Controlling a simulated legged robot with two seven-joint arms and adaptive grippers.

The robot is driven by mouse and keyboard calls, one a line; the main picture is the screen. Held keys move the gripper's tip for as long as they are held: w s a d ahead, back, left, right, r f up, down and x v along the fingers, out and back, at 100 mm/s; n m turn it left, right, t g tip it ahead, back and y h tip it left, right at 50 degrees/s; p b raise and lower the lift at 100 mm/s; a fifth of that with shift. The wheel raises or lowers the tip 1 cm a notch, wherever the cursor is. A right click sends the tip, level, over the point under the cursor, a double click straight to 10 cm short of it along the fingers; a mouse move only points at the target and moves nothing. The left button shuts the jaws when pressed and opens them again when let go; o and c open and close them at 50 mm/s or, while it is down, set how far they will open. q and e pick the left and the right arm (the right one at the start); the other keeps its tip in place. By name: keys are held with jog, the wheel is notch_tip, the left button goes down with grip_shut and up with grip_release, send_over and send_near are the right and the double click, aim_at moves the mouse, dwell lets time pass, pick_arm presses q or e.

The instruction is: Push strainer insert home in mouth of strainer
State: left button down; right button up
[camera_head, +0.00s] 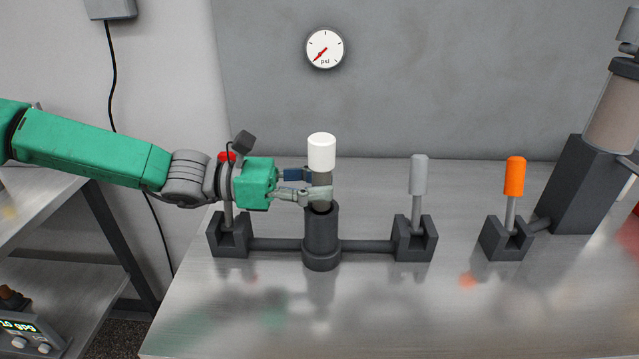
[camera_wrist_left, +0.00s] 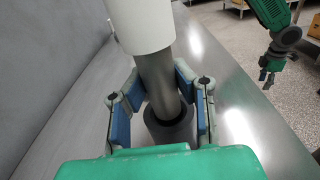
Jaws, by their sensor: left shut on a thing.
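The strainer insert, a grey tube with a white cap (camera_head: 321,151), stands upright over the dark strainer (camera_head: 321,235). In the left wrist view its grey tube (camera_wrist_left: 157,75) runs down to the round mouth of the strainer (camera_wrist_left: 170,130). Its lower end appears to be in the mouth; how deep cannot be told. My left gripper (camera_head: 317,184) is shut on the grey tube, below the cap and just above the strainer's rim. My right gripper (camera_wrist_left: 267,77) shows small in the left wrist view, away from the strainer; its jaw state is unclear.
Grey-handled valve (camera_head: 418,175) and orange-handled valve (camera_head: 515,177) stand to the right on the metal bench (camera_head: 400,310). A red-topped valve (camera_head: 227,158) is partly behind my left wrist. A tall dark block with a cylinder (camera_head: 612,110) stands far right. The bench front is clear.

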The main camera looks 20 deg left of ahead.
aim_at(319, 149)
pick_arm(q)
jog(key=shift+f+b, duration=1.2)
jog(key=shift+f, duration=0.55)
jog(key=c, duration=1.3)
grip_release()
jog(key=shift+r, duration=0.3)
notch_tip(319, 149, up, 9)
jog(key=shift+r, duration=0.15)
